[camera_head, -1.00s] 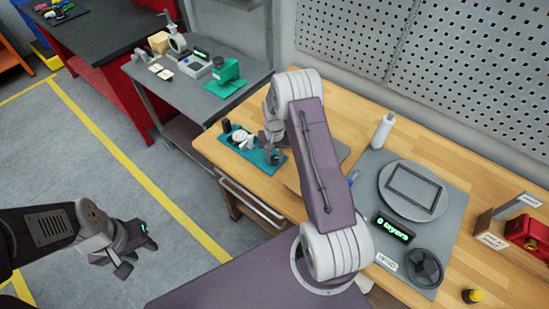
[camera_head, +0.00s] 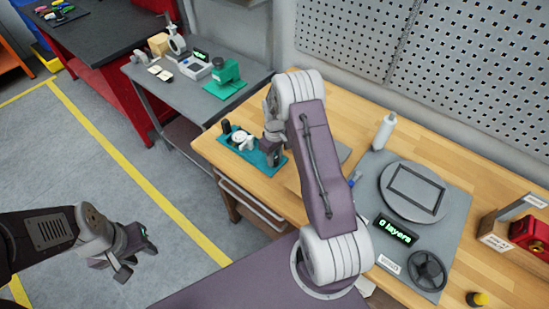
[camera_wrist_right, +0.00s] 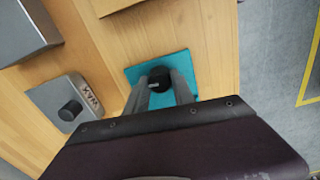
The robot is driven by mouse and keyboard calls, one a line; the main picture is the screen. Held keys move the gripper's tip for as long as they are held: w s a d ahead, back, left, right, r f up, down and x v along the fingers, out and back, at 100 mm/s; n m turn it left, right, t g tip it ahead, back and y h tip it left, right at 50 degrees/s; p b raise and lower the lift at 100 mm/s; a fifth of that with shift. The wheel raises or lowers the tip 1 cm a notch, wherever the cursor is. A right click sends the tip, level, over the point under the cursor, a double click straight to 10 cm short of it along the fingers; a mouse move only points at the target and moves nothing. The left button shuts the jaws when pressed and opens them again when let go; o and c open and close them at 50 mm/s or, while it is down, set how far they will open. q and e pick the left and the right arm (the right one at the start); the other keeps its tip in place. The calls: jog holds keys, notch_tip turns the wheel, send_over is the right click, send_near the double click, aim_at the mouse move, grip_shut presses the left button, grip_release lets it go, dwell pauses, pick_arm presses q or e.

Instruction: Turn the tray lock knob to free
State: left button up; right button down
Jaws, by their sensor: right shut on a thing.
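The teal tray (camera_head: 240,152) lies on the wooden bench near its left edge, with a black upright post (camera_head: 226,127) and a white part (camera_head: 243,141) on it. My right gripper (camera_wrist_right: 160,88) reaches down over the tray's right end. In the right wrist view its fingers are shut on a round black knob (camera_wrist_right: 160,72) standing on the teal surface (camera_wrist_right: 137,73). Any lock marking is hidden or too small to read. My left gripper (camera_head: 134,261) hangs over the floor at the left, open and empty, away from the bench.
A grey block with a black knob (camera_wrist_right: 70,110) stands near the tray. To the right are a white bottle (camera_head: 384,131), a round plate (camera_head: 390,205), a "0 layers" display (camera_head: 393,230) and a dark handwheel (camera_head: 427,268). A pegboard (camera_head: 430,70) closes off the back.

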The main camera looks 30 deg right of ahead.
aim_at(275, 159)
jog(key=shift+n, duration=0.3)
dwell(0.4)
jog(key=c, duration=1.1)
grip_release()
jog(key=shift+o, duration=0.2)
jog(key=shift+r, duration=0.1)
notch_tip(275, 159, up, 8)
jog(key=shift+f+b, duration=0.1)
jog(key=shift+b, duration=0.75)
jog(key=shift+r, duration=0.55)
